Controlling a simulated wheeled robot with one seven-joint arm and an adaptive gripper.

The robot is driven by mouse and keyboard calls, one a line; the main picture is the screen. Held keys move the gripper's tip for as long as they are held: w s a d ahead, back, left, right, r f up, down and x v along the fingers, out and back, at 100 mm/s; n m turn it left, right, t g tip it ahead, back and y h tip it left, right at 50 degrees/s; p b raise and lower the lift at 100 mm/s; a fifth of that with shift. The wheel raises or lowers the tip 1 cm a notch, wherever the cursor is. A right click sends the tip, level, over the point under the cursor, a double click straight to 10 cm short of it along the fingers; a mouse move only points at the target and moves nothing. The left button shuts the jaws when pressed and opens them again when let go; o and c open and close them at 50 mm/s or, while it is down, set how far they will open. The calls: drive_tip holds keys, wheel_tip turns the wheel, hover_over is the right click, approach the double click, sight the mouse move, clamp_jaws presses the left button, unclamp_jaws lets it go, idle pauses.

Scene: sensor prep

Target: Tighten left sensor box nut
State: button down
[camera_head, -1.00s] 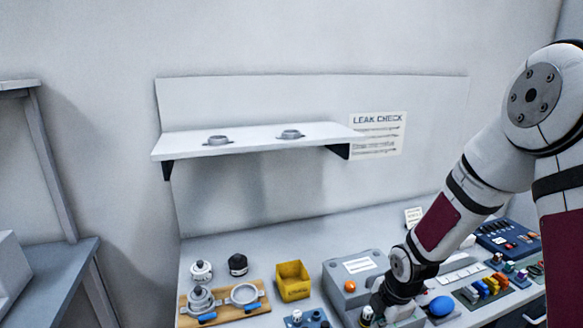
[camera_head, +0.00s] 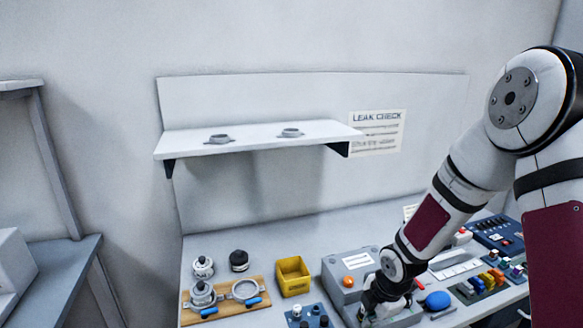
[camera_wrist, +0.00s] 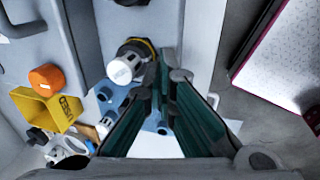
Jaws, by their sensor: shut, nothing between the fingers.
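A grey box (camera_head: 345,268) with a white label and an orange button (camera_head: 348,282) stands on the bench, partly hidden by my arm. The wrist view also shows the orange button (camera_wrist: 47,78). In that view a white ribbed cylinder (camera_wrist: 123,68) with a dark and yellow collar (camera_wrist: 140,46) projects from a grey face; I cannot tell for sure whether this collar is the left sensor box nut. My gripper (camera_wrist: 170,76) is shut and empty, its fingertips just right of the collar in the picture; contact cannot be told. In the head view my gripper (camera_head: 366,314) is low against the box's front.
A yellow bin (camera_head: 293,278) and a wooden board (camera_head: 226,309) with metal fittings lie left. A blue fitting block (camera_head: 308,318) sits in front. A blue dome (camera_head: 437,300) and coloured switches (camera_head: 487,282) are right. A shelf (camera_head: 255,138) hangs above.

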drive_tip(key=shift+s, duration=0.1)
drive_tip(key=shift+s+r, duration=0.1)
drive_tip(key=shift+s, duration=0.2)
drive_tip(key=p+v, duration=0.2)
drive_tip(key=v, duration=0.1)
drive_tip(key=w+p+v, duration=0.1)
drive_tip(key=p+v, duration=0.1)
drive_tip(key=shift+a+r+p, duration=0.1)
drive_tip(key=shift+r+p, duration=0.3)
drive_tip(key=shift+r, duration=0.1)
drive_tip(key=a+f+m+h+b, duration=0.1)
drive_tip(key=m+b, duration=0.1)
drive_tip(key=m, duration=0.2)
drive_tip(key=w+f+m+b, duration=0.1)
drive_tip(key=f+m+b, duration=0.1)
drive_tip(key=m, duration=0.2)
drive_tip(key=a+f+m+h+b, duration=0.1)
drive_tip(key=f+m+b, duration=0.1)
drive_tip(key=m, duration=0.2)
drive_tip(key=shift+w+a+g+h, duration=0.2)
drive_tip(key=shift+a+g+h, duration=0.1)
drive_tip(key=shift+s+f+b, duration=0.1)
drive_tip(key=shift+f+b, duration=0.45)
drive_tip(key=shift+b, duration=0.15)
